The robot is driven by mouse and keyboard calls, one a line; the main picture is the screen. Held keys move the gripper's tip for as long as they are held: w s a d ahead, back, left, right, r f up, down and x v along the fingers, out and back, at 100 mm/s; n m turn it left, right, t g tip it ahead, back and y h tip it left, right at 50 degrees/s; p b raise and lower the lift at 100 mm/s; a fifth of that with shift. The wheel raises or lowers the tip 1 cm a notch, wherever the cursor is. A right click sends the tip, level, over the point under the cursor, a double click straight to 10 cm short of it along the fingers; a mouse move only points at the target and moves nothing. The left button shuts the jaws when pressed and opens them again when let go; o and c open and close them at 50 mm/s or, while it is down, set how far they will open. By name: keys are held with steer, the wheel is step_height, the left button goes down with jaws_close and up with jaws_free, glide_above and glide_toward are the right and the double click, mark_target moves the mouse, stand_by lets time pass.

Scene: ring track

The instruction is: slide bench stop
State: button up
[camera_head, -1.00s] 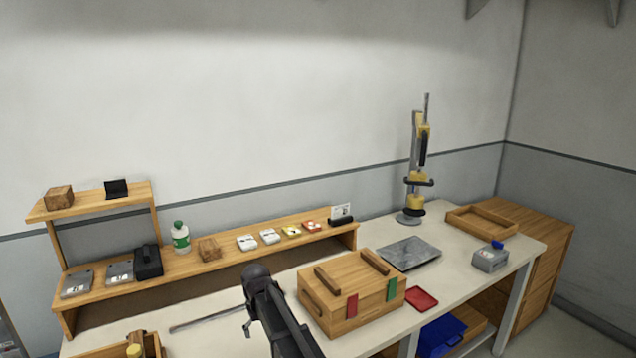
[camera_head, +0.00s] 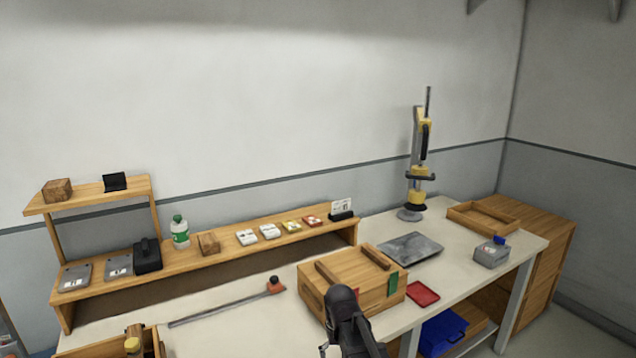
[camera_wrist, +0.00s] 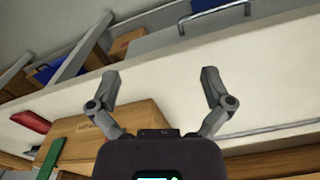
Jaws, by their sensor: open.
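A thin grey rail (camera_head: 220,308) lies on the bench top, left of the wooden box. A small orange-red block with a dark knob (camera_head: 275,285), which looks like the bench stop, sits at the rail's right end. My gripper (camera_wrist: 160,80) is open and empty in the wrist view, its two fingers spread over the pale bench top. A grey bar, probably the rail, runs at the lower right of that view; the block does not show there. In the head view my dark arm end is in front of the box, right of the block; the fingertips are not clear.
The wooden box (camera_head: 340,275) with red and green tabs stands close to my arm. A red tray (camera_head: 423,293) and grey plate (camera_head: 410,248) lie to its right. A long shelf (camera_head: 220,255) with small items runs behind the rail. Bench around the rail is clear.

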steer(key=s+d+f+m+b, duration=0.1)
steer(key=s+d+f+m, duration=0.1)
steer(key=s+d, duration=0.8)
steer(key=shift+d+m+b, duration=0.3)
steer(key=shift+d, duration=0.55)
steer(key=c, duration=0.6)
